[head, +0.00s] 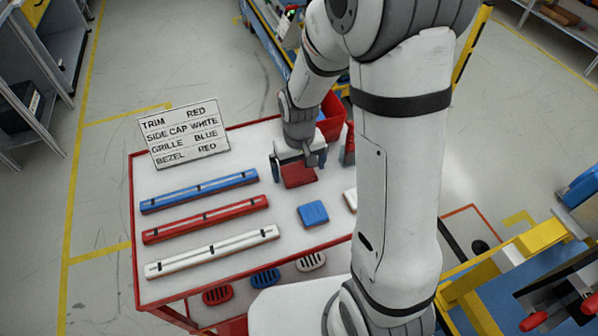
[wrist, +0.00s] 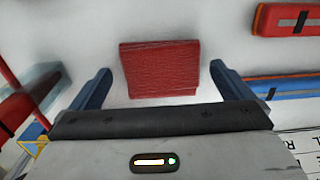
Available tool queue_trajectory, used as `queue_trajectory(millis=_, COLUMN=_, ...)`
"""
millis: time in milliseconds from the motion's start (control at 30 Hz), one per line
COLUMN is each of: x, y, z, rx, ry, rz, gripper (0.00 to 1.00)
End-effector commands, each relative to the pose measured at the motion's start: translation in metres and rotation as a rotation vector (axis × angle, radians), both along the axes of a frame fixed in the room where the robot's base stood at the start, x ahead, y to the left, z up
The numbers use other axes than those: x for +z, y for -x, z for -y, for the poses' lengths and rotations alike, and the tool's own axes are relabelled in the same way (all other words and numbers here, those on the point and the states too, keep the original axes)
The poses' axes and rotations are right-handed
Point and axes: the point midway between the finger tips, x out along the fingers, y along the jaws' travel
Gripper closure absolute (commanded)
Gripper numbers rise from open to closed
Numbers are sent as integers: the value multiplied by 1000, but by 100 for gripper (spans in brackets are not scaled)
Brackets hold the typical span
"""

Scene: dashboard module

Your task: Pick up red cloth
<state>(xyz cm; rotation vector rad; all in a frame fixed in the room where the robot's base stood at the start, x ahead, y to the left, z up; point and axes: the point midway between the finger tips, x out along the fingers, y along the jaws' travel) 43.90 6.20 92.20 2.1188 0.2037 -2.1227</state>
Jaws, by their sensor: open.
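The red cloth (head: 298,174) is a folded square lying flat on the white top of a red-edged table. In the wrist view the cloth (wrist: 160,69) lies between and just beyond the two dark blue fingers. My gripper (head: 299,163) is above the cloth's far edge in the head view, with its fingers spread on either side of it. In the wrist view my gripper (wrist: 160,80) is open and empty. The height gap between fingers and cloth is hard to judge.
A blue folded square (head: 313,213) lies in front of the cloth. Blue, red and white trim bars (head: 205,219) lie to the left, behind them a sign (head: 185,134). A red bin (head: 331,118) is behind my gripper.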

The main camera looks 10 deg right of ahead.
Motion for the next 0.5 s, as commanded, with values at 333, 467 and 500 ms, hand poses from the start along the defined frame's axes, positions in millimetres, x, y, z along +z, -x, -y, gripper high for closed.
queue_trajectory(millis=333, x=-4, y=0, z=0, rx=0, ry=0, rz=1, gripper=5)
queue_trajectory(millis=467, x=-3, y=0, z=0, rx=0, ry=0, rz=1, gripper=16)
queue_trajectory(millis=500, x=-3, y=0, z=0, rx=0, ry=0, rz=1, gripper=19)
